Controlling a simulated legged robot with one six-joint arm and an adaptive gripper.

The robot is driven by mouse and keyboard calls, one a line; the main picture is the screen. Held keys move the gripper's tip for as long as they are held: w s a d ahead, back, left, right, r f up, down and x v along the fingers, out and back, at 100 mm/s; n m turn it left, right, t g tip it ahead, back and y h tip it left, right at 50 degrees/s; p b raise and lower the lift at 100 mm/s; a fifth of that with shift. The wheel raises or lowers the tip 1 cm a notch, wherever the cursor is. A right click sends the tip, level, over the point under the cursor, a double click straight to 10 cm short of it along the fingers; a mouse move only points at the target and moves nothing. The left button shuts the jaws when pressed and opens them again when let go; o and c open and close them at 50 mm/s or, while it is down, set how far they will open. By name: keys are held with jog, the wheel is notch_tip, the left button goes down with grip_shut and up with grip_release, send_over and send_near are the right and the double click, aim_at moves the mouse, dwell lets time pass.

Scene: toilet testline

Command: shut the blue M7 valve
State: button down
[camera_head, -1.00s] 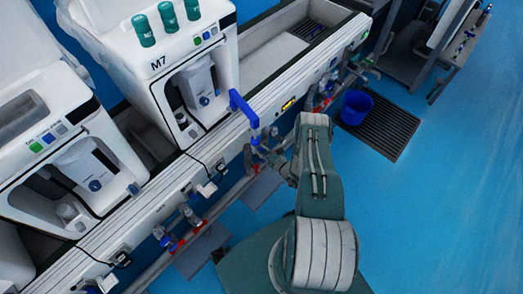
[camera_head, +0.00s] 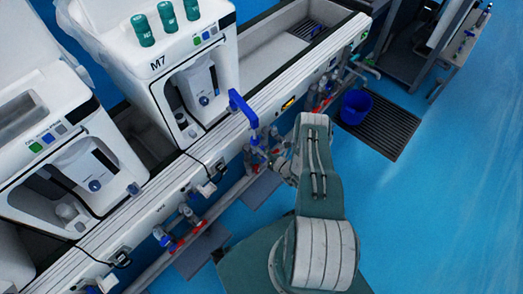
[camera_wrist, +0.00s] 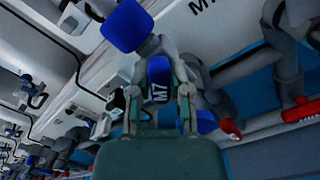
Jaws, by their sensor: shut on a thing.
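In the wrist view the blue valve handle (camera_wrist: 158,82), marked M7, sits between the two fingers of my gripper (camera_wrist: 159,100). The fingers are shut on it, one on each side. In the head view my gripper (camera_head: 275,158) reaches the pipework under the front rail of the M7 machine (camera_head: 180,70). The valve handle itself is hard to make out there. A blue spout (camera_head: 243,106) rises just above; its blue end (camera_wrist: 127,25) shows at the top of the wrist view.
A red-handled valve (camera_wrist: 298,110) and another blue part (camera_wrist: 206,121) are close on the right in the wrist view. More valves (camera_head: 172,240) line the pipe at lower left in the head view. A blue bucket (camera_head: 356,106) stands on a dark floor grate (camera_head: 392,130). The blue floor (camera_head: 440,210) at right is clear.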

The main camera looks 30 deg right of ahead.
jog(key=m, duration=0.5)
jog(key=shift+w+d+m, duration=0.2)
jog(key=shift+m, duration=0.1)
jog(key=m, duration=0.4)
jog(key=shift+s+f+m, duration=0.1)
jog(key=shift+f+m, duration=0.05)
jog(key=shift+m, duration=0.25)
jog(key=shift+f, duration=0.1)
jog(key=c, duration=0.6)
grip_release()
jog(key=shift+o, duration=0.2)
jog(key=shift+d, duration=0.1)
